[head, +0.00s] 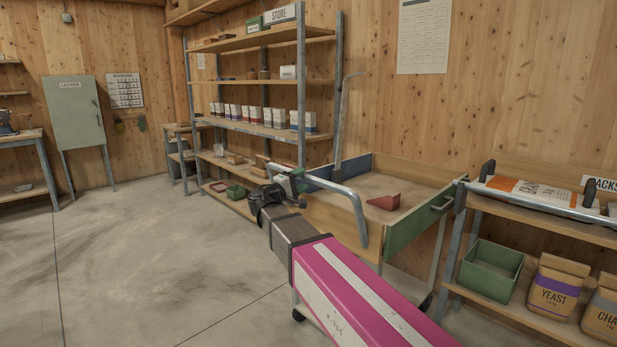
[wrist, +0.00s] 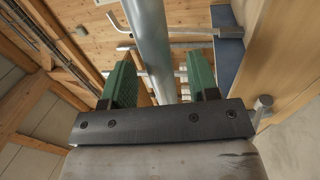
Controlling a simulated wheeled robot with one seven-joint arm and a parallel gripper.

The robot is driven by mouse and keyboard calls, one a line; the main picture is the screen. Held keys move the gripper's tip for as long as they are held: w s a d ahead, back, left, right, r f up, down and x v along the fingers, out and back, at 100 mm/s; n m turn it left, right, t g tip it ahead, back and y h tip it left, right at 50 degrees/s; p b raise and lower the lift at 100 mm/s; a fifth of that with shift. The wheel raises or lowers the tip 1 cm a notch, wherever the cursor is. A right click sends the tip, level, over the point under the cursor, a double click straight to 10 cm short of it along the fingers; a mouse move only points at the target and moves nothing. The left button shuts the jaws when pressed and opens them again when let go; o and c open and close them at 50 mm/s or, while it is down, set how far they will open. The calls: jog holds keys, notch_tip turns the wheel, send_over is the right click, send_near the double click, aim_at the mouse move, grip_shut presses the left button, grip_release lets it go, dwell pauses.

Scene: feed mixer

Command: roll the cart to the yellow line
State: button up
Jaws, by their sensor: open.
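The cart is a wooden box on wheels with a green front panel (head: 411,229), standing in front of the wall between shelf and bench. It holds pale feed and a red scoop (head: 384,202). Its grey tube handle (head: 345,197) sticks out on the left side. My gripper (head: 291,180) is at the far end of this handle, partly hidden by my own wrist. In the wrist view, the green jaws of my gripper (wrist: 160,82) are open, with a grey metal tube (wrist: 152,42) running between them and a gap on each side. No yellow line shows in either view.
A store shelf (head: 255,127) with several packets stands behind the cart. At right, a bench (head: 540,218) carries a sack, a green bin (head: 490,270) and paper bags. A grey locked cabinet (head: 75,112) stands far left. The concrete floor (head: 150,240) at left is clear.

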jog(key=shift+x, duration=2)
grip_shut()
jog(key=shift+s+a, duration=0.1)
jog(key=shift+s, duration=0.05)
